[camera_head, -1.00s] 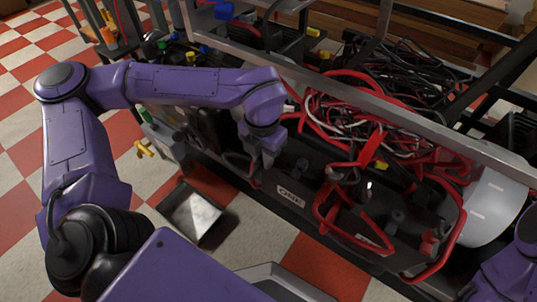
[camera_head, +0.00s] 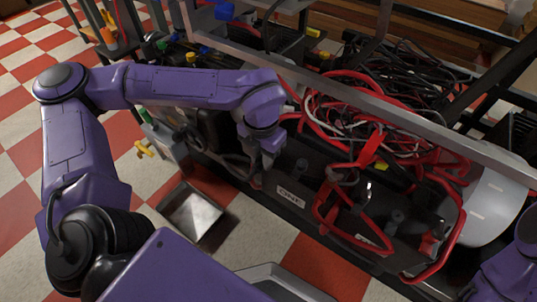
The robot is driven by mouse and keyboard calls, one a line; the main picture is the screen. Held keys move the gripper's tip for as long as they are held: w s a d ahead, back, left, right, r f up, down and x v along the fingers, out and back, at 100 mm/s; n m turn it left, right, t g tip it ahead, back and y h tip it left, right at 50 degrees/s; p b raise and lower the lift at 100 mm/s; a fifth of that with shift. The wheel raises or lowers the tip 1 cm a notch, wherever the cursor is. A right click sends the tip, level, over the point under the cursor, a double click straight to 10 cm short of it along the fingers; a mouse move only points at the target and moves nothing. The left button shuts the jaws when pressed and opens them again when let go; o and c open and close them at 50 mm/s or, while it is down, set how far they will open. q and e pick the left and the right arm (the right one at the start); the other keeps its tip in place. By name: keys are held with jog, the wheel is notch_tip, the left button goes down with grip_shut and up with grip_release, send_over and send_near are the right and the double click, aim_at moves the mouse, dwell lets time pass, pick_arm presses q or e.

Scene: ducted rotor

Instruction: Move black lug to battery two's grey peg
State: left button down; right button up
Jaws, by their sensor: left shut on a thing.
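My left gripper (camera_head: 266,160) points down at the left end of the black battery marked ONE (camera_head: 290,196). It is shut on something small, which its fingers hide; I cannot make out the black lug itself. A dark cable (camera_head: 228,158) runs close to the left of the gripper. A grey peg (camera_head: 302,167) stands on battery ONE just right of the gripper, and another grey peg (camera_head: 397,217) stands further right. I see no label that marks battery two. My right gripper is out of view; only a purple part of my right arm shows at the lower right.
Thick red cables (camera_head: 325,205) loop over battery ONE. A metal tray (camera_head: 190,213) sits on the checkered floor. A yellow-handled valve (camera_head: 145,149) is at left.

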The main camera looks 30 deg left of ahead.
aim_at(253, 168)
pick_arm(q)
jog(key=shift+s+a+p, duration=0.15)
jog(key=shift+s+p, duration=0.6)
jog(key=shift+s, duration=1.05)
jog(key=r+p, duration=0.1)
jog(key=p, duration=0.1)
jog(key=s+r+p, duration=0.1)
jog(key=r+p, duration=0.1)
